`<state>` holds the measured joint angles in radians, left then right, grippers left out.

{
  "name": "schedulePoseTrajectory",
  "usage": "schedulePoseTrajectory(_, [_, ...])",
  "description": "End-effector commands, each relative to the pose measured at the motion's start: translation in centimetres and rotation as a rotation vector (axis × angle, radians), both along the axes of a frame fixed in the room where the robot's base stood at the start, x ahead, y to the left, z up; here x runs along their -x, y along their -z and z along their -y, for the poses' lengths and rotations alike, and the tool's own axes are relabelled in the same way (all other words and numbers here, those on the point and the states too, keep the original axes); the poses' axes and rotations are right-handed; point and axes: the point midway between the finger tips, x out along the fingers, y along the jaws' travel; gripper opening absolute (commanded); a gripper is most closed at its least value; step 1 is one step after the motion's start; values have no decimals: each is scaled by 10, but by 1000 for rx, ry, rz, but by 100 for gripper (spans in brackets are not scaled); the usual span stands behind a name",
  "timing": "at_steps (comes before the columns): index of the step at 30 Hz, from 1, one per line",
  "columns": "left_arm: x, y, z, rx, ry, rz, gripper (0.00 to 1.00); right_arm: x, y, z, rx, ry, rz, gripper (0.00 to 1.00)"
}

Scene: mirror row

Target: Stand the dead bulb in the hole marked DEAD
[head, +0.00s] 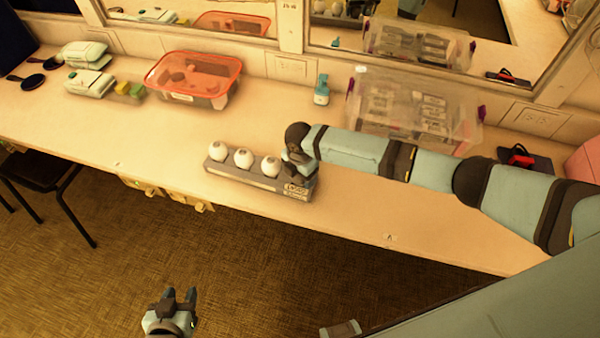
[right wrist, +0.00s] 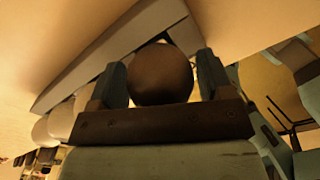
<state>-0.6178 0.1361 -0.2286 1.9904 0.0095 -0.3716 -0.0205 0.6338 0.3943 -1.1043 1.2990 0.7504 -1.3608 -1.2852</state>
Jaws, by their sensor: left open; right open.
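A grey bulb rack (head: 240,180) stands near the front edge of the long counter, with three white bulbs (head: 243,158) in a row on it. A marking shows at its right end, too small to read. My right gripper (head: 300,168) is over that right end and covers it in the head view. In the right wrist view a dark brown round bulb (right wrist: 162,75) sits between the two open fingers, with the rack (right wrist: 110,55) behind it. Its base and any hole under it are hidden. My left gripper (head: 180,294) is open and empty, low over the floor.
An orange-rimmed bin (head: 195,98), a blue bottle (head: 321,90) and a clear box (head: 355,105) stand along the back under the mirror. A dark stool (head: 50,172) is at the left.

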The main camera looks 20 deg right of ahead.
Motion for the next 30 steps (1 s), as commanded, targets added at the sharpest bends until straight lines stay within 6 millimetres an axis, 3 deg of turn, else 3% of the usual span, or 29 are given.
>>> schedulePoseTrajectory(5, [0, 1, 0, 0, 0, 1, 43, -1, -20, 0, -1, -1, 3, 73])
schedulePoseTrajectory(18, [0, 11, 2, 4, 3, -3, 43, -1, -106, 0, -1, -1, 3, 73])
schedulePoseTrajectory(25, [0, 11, 3, 4, 5, -2, 43, 0, -122, 0, 0, 0, 0, 73])
schedulePoseTrajectory(30, [0, 11, 3, 3, 6, -2, 43, 11, -108, -14, -53, 45, 18, 73])
